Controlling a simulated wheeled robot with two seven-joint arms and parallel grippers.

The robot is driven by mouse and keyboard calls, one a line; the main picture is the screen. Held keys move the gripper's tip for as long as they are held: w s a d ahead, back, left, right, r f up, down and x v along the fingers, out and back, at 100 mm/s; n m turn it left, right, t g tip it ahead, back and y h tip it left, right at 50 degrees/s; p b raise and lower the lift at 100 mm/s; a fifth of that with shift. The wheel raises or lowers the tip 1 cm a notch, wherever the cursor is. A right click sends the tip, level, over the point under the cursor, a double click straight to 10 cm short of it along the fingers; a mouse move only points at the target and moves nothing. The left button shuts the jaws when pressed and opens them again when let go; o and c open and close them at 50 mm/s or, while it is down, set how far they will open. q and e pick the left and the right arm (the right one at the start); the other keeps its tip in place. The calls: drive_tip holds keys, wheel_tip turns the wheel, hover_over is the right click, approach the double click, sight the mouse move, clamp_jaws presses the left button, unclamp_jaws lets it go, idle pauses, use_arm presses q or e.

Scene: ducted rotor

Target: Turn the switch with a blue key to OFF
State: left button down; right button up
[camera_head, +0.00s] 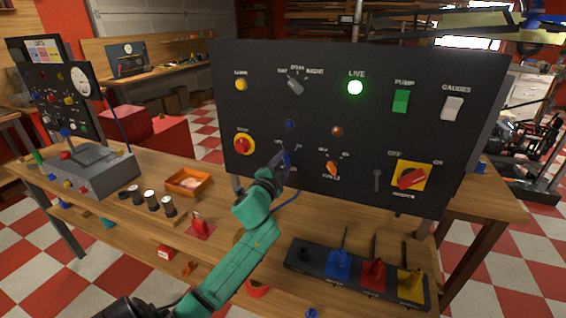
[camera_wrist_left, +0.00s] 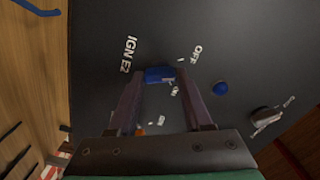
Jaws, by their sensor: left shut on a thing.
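My left gripper (camera_head: 284,160) reaches up to the black upright panel (camera_head: 300,60) from the lower left. In the left wrist view its two fingers (camera_wrist_left: 160,82) are shut on the blue key (camera_wrist_left: 160,75) of a switch on the panel. The word OFF (camera_wrist_left: 196,52) is printed beside this switch, and a label that looks like IGN (camera_wrist_left: 127,52) stands on another side. In the head view the gripper hides most of this switch. The key's exact setting is hard to tell. My right gripper is not in view.
Near the blue key are an orange key (camera_head: 332,169), a blue lamp (camera_head: 289,124) and a red stop button (camera_head: 244,144). A red rotary switch (camera_head: 411,178) is farther right. The LIVE lamp (camera_head: 355,87) glows green. Below, a dark rack (camera_head: 300,253) holds coloured levers.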

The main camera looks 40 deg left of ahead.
use_arm(q)
drive_tip(key=shift+n+p, duration=0.35)
drive_tip(key=shift+n, duration=0.95)
drive_tip(key=shift+c, duration=1.6)
unclamp_jaws()
drive_tip(key=shift+s, duration=0.1)
drive_tip(key=b+v, duration=0.2)
drive_tip(key=v, duration=1.2)
drive_tip(key=shift+s, duration=0.2)
drive_tip(key=shift+d+f, duration=0.1)
drive_tip(key=shift+d, duration=0.05)
